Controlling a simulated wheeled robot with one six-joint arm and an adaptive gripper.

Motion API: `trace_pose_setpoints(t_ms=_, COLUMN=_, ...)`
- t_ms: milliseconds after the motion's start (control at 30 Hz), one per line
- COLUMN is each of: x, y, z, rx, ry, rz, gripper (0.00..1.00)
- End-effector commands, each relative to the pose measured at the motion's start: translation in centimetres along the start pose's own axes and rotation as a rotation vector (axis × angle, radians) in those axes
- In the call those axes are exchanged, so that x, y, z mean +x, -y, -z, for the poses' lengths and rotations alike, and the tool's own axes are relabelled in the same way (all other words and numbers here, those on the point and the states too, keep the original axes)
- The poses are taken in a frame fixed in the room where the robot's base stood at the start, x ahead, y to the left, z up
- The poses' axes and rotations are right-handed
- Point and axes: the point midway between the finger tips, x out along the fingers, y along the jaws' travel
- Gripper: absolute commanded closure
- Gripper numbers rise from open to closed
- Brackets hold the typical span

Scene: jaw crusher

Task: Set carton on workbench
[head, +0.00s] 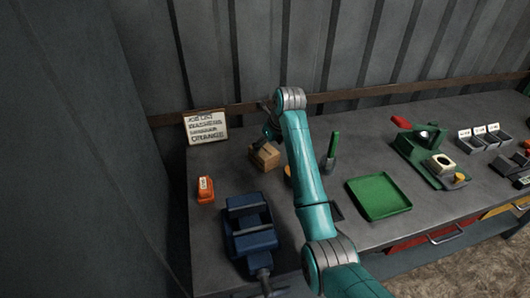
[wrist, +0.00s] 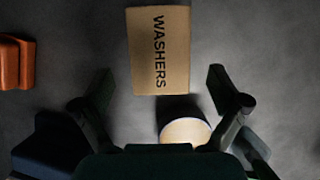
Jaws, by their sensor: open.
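The carton (head: 265,156) is a small brown box that appears to rest on the grey workbench (head: 233,167), near its back left. In the wrist view the carton (wrist: 160,45) shows the printed word WASHERS. My gripper (head: 268,130) is close by the carton, partly hidden behind my arm. In the wrist view my gripper (wrist: 160,84) is open, with one finger on each side of the carton's lower end. I see gaps on both sides, and nothing is held. I cannot tell how far the fingertips are above the bench.
A blue vise (head: 250,228) and an orange box (head: 205,190) stand on the left. A sign (head: 206,128) leans at the back. A pale round-topped thing (wrist: 184,130) sits beside the carton. A green tray (head: 378,196) and a green machine (head: 428,150) are to the right.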

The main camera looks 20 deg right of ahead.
Motion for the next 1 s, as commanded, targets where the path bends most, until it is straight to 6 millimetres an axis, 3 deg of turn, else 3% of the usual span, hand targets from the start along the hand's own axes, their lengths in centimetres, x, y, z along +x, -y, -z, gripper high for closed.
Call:
trace_pose_setpoints(t_ms=200, x=-4.0, y=0.1, z=0.0, rx=0.001, ry=0.002, rz=0.002, gripper=0.03)
trace_pose_setpoints(t_ms=400, x=-5.7, y=0.0, z=0.0, rx=0.001, ry=0.001, rz=0.001, gripper=0.03)
trace_pose_setpoints(t_ms=1000, x=-6.0, y=0.0, z=0.0, rx=0.001, ry=-0.001, rz=0.000, gripper=0.03)
